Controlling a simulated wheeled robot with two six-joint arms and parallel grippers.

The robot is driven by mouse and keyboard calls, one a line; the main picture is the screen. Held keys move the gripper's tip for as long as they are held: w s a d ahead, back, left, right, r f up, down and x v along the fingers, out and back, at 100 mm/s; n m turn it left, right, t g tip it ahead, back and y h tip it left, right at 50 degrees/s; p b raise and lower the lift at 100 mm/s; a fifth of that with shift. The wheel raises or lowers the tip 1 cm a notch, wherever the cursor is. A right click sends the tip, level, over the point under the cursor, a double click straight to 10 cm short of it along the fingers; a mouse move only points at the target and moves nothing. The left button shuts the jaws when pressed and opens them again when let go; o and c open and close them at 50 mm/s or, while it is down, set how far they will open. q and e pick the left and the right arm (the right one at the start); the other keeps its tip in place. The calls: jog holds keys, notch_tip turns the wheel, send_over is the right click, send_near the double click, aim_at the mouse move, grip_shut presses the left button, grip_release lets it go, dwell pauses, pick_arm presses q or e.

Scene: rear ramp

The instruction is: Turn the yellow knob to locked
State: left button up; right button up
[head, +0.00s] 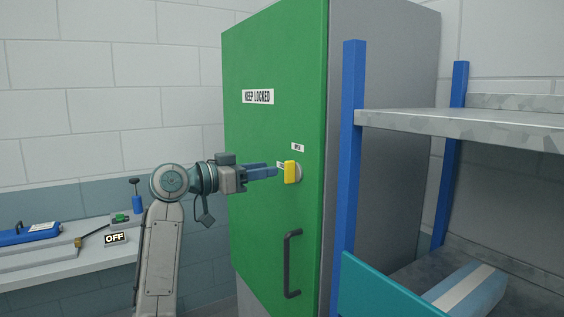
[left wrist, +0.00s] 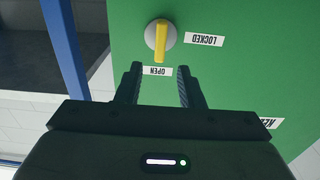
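The yellow knob (head: 290,172) sits on a round grey base on the green cabinet door (head: 262,130). In the left wrist view the knob (left wrist: 161,42) has its yellow bar pointing at the OPEN label (left wrist: 157,71); the LOCKED label (left wrist: 204,40) is to its right. That view shows the labels upside down. My left gripper (head: 277,171) is just left of the knob in the head view. In the left wrist view the left gripper (left wrist: 159,72) is open, its fingers apart with nothing between them, short of the knob. My right gripper is not in view.
A dark door handle (head: 292,264) is below the knob. A blue-posted metal shelf (head: 455,124) stands close on the right. At left, a bench (head: 65,264) holds a blue tool case (head: 30,233) and an OFF sign (head: 115,238). A KEEP LOCKED sign (head: 257,97) is above.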

aim_at(285, 166)
pick_arm(q)
jog(key=p+x, duration=0.1)
jog(key=x, duration=0.3)
jog(key=shift+w+d+r, duration=0.1)
jog(key=shift+d+r, duration=0.05)
jog(key=shift+d, duration=0.1)
jog(key=shift+w+d+p, duration=0.4)
jog(key=shift+d, duration=0.05)
grip_shut()
